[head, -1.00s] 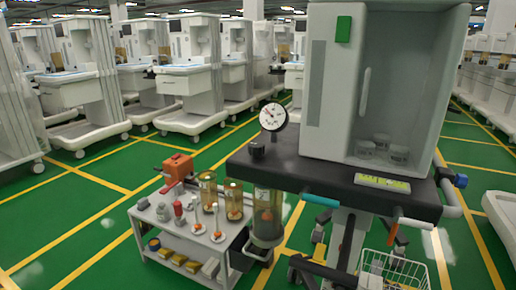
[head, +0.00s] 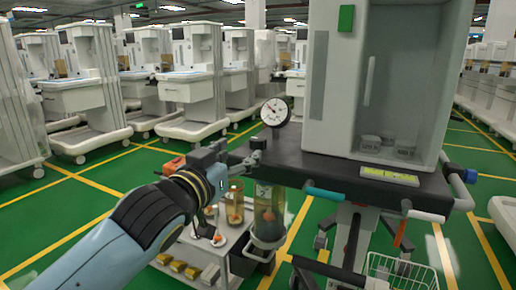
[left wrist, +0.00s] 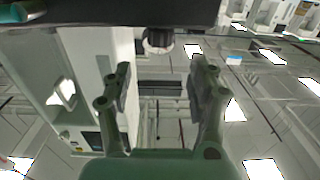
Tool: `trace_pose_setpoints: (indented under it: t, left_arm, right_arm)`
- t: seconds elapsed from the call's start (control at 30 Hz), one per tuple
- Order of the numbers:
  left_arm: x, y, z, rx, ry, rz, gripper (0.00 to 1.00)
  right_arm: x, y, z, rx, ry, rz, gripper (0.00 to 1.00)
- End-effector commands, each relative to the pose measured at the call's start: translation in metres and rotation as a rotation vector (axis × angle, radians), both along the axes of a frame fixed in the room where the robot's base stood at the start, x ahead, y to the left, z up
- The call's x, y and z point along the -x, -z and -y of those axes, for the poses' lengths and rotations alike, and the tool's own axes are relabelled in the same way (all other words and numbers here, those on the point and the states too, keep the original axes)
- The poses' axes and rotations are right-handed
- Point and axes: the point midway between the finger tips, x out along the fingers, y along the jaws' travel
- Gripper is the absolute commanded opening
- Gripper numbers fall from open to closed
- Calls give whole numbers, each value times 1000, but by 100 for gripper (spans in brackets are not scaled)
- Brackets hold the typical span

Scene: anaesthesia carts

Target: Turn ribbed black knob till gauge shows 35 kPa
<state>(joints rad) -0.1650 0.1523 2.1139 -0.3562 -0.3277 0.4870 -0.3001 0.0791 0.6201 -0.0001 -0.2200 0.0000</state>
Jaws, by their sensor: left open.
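The black knob (head: 258,143) stands on the left front corner of the cart's dark top. In the left wrist view the ribbed knob (left wrist: 158,40) shows beyond the fingers, near the dark slab's edge. The white round gauge (head: 275,112) stands just behind the knob; its dark needle leans to the upper left, but the scale is too small to read. My left gripper (head: 238,157) is open at the cart's corner, close to the knob. Its two fingers (left wrist: 161,90) are apart with nothing gripped. Contact with the knob cannot be told. My right gripper is out of view.
The cart's dark top (head: 300,165) carries a tall white cabinet (head: 318,85). A clear canister (head: 268,212) hangs below its left corner. A low grey trolley (head: 205,255) with bottles stands left of it, partly behind my arm. Green floor is open further left.

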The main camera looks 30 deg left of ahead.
Motion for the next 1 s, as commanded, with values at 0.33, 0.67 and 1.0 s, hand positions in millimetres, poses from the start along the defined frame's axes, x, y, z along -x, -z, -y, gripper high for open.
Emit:
trace_pose_setpoints:
  t: [0.33, 0.67, 1.0]
  left_arm:
    - [-66, 0, -5, 2, 0, 1, 59]
    - [-100, -1, -7, 0, 1, 0, 59]
    - [-101, -1, -7, 0, 1, -1, 48]
  right_arm:
    - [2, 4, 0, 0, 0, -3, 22]
    - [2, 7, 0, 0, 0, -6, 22]
    - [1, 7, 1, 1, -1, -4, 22]
